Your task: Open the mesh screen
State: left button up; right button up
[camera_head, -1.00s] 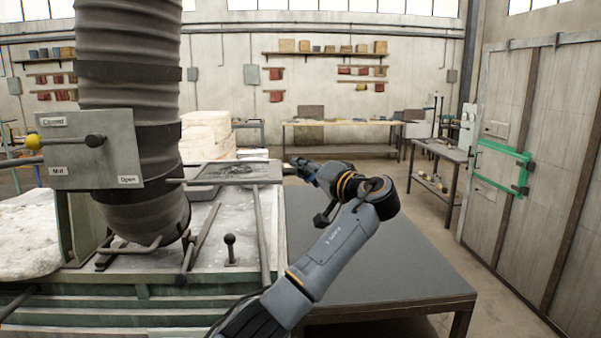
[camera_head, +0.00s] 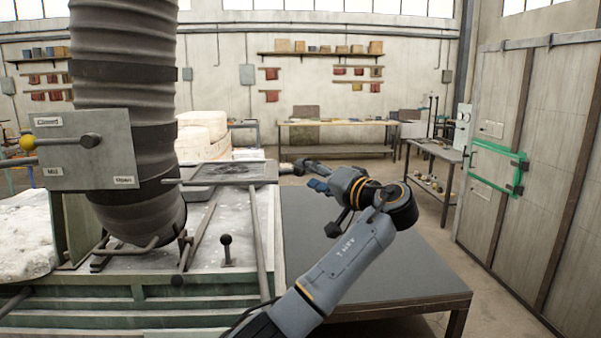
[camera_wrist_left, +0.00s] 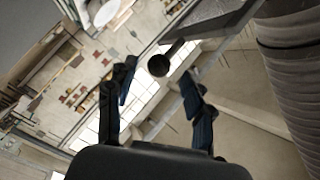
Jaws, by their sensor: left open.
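The mesh screen (camera_head: 224,171) is a dark panel in a grey frame, lying flat over the bench beside the big ribbed hose. Its frame corner also shows at the top right of the left wrist view (camera_wrist_left: 207,18). A short rod with a round dark end (camera_wrist_left: 158,65) sticks out from the frame. My left gripper (camera_head: 303,168) is just right of the screen in the head view. In the left wrist view its fingers (camera_wrist_left: 158,88) are spread, with the rod end in line with the gap; contact cannot be told. My right gripper is not in view.
The ribbed hose (camera_head: 122,75) and a lever plate (camera_head: 85,150) marked Closed, Mid and Open stand left of the screen. A small knobbed lever (camera_head: 227,250) rises from the bench. A bare grey table (camera_head: 370,265) lies under my arm.

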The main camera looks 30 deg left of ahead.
pick_arm(q)
jog(key=v, duration=0.7)
jog(key=shift+d, duration=0.15)
jog(key=shift+s+f, duration=0.1)
